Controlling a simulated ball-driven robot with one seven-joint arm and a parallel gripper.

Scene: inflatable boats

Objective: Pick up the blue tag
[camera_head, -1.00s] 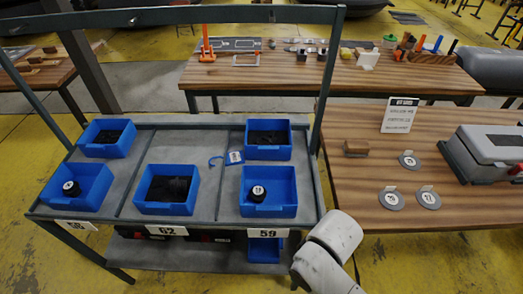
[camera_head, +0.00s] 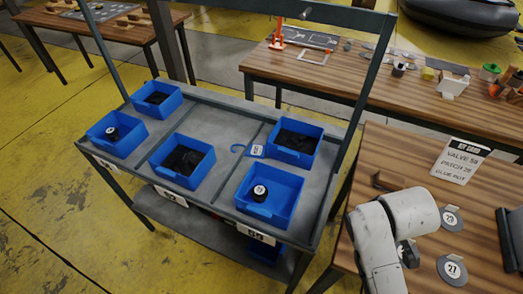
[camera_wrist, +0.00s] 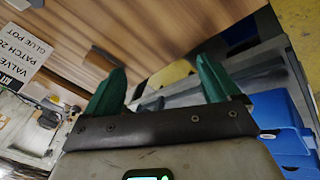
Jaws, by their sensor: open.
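The blue tag (camera_head: 257,151) lies on the grey shelf of the rack, with a white label on it and a blue loop (camera_head: 238,148) beside it on the left. It is just left of the rear right blue bin (camera_head: 305,155) and apart from my gripper. In the wrist view my gripper (camera_wrist: 160,88) has its two green fingers spread wide with nothing between them. The tag cannot be made out in the wrist view. In the head view my arm is over the left part of the right wooden table, right of the rack; its fingers are hidden or unclear.
The front right bin (camera_head: 283,216) holds a black round piece. More blue bins stand on the rack's left half, with dark contents. A rack post (camera_head: 365,100) rises at the right. The wooden table (camera_head: 418,165) has a sign (camera_head: 461,160) and round discs (camera_head: 451,219).

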